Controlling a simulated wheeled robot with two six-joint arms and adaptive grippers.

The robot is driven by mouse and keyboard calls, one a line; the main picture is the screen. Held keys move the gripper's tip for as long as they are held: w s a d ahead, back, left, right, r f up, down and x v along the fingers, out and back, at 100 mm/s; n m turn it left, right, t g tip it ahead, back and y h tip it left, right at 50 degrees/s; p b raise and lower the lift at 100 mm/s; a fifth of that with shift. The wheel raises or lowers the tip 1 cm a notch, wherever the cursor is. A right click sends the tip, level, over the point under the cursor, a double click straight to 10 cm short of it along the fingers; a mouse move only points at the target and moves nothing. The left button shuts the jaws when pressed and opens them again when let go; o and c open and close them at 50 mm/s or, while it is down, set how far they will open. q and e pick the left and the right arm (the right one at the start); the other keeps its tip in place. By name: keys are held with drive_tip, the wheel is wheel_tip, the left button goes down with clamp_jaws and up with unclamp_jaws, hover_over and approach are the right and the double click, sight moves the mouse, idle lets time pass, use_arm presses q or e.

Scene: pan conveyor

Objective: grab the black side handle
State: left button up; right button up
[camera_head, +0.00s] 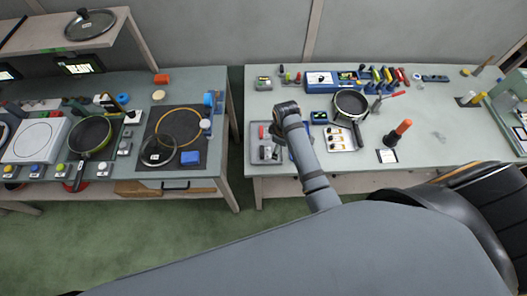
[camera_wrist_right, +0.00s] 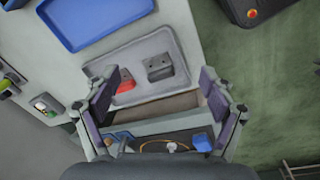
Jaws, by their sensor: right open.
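The black side handle (camera_wrist_right: 160,67) is a small dark block with two holes, lying on a grey tray (camera_wrist_right: 137,93) in the right wrist view. It also shows in the head view (camera_head: 265,153). A red handle piece (camera_wrist_right: 127,79) lies beside it on the same tray. My right gripper (camera_wrist_right: 155,88) is open and empty, its two fingers wide apart. The black handle is in line with the gap between the fingers, beyond the tips and apart from them. In the head view my right wrist hides the tray's right side. My left gripper is in neither view.
A pan (camera_head: 351,105) stands on the right table, with a tray of small parts (camera_head: 340,147) in front of it. A blue tray (camera_wrist_right: 92,22) lies near the grey tray. Green floor separates the two tables.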

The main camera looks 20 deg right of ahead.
drive_tip(key=w+a+n+g, duration=0.1)
drive_tip(key=w+a+n, duration=0.4)
drive_tip(key=w+a, duration=0.1)
hover_over(263, 151)
drive_tip(key=f, duration=0.5)
drive_tip(key=shift+s+a, duration=0.1)
drive_tip(key=shift+a, duration=0.1)
drive_tip(key=shift+f, duration=0.35)
drive_tip(key=f+b, duration=0.1)
drive_tip(key=b, duration=0.1)
drive_tip(key=f+b, duration=0.4)
drive_tip(key=shift+d+f+b, duration=0.2)
drive_tip(key=shift+d+b, duration=0.1)
drive_tip(key=shift+b, duration=0.05)
drive_tip(key=shift+r, duration=0.15)
drive_tip(key=c, duration=1.3)
drive_tip(key=shift+o, duration=0.2)
drive_tip(key=shift+r+p, duration=0.15)
drive_tip(key=shift+p, duration=0.15)
